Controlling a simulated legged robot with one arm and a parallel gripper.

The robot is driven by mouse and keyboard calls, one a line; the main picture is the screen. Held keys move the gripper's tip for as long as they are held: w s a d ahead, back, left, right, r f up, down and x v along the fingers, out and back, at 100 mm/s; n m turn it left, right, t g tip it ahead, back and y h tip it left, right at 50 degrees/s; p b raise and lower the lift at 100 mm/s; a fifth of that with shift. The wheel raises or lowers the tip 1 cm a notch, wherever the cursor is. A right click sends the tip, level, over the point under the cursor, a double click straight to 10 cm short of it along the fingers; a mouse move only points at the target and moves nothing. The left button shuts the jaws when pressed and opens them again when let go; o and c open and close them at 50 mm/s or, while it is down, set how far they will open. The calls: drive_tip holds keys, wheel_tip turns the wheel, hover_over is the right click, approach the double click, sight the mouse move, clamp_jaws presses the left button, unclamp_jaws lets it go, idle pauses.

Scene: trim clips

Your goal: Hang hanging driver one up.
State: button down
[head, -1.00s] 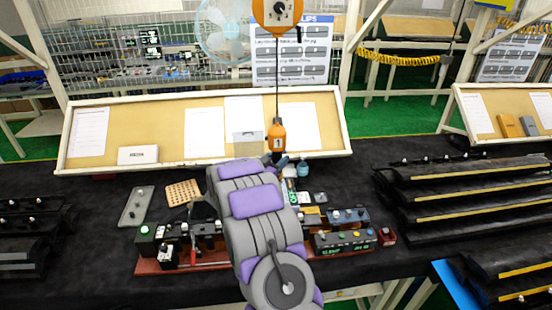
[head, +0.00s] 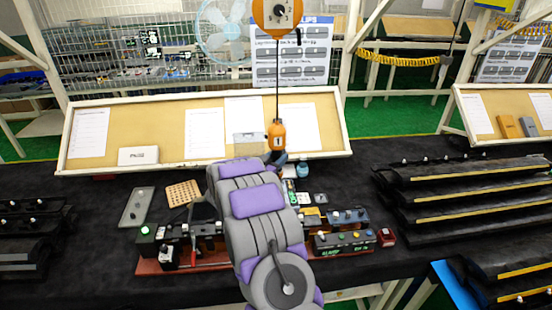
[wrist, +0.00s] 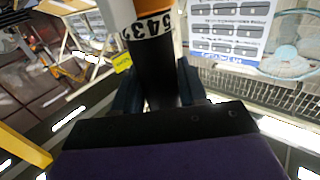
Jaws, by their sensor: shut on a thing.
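The hanging driver (head: 277,134) is orange with a label reading 1. It hangs upright on a dark cord under a round orange balancer (head: 277,14) at the top centre of the head view. My gripper (wrist: 160,92) is shut on the driver's dark body (wrist: 155,60), with a dark blue finger on each side in the wrist view. In the head view my arm reaches up from below, and its end lies at the driver's lower part, largely hidden behind my arm. The driver's tip is out of sight.
A tilted tan board (head: 106,141) with papers stands behind the driver. A red-brown fixture (head: 150,267) with switches lies across the black table (head: 90,250), partly behind my arm. Black stepped racks (head: 460,185) stand at the right. A beige perforated block (head: 183,193) lies left of my arm.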

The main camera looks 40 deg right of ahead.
sight(277, 137)
wheel_tip(277, 137, up, 7)
drive_tip(key=p, duration=0.4)
drive_tip(key=shift+r+p, duration=0.1)
drive_tip(key=shift+p, duration=0.65)
drive_tip(key=shift+r+p, duration=0.5)
drive_tip(key=shift+r, duration=0.3)
unclamp_jaws()
idle(0.5)
idle(0.4)
drive_tip(key=shift+a, duration=0.15)
drive_tip(key=r+p+v, duration=0.1)
drive_tip(key=r+v, duration=0.1)
drive_tip(key=v, duration=0.7)
drive_tip(key=shift+s+a+p, duration=0.2)
drive_tip(key=shift+a+p, duration=0.15)
drive_tip(key=shift+p, duration=0.05)
idle(1.1)
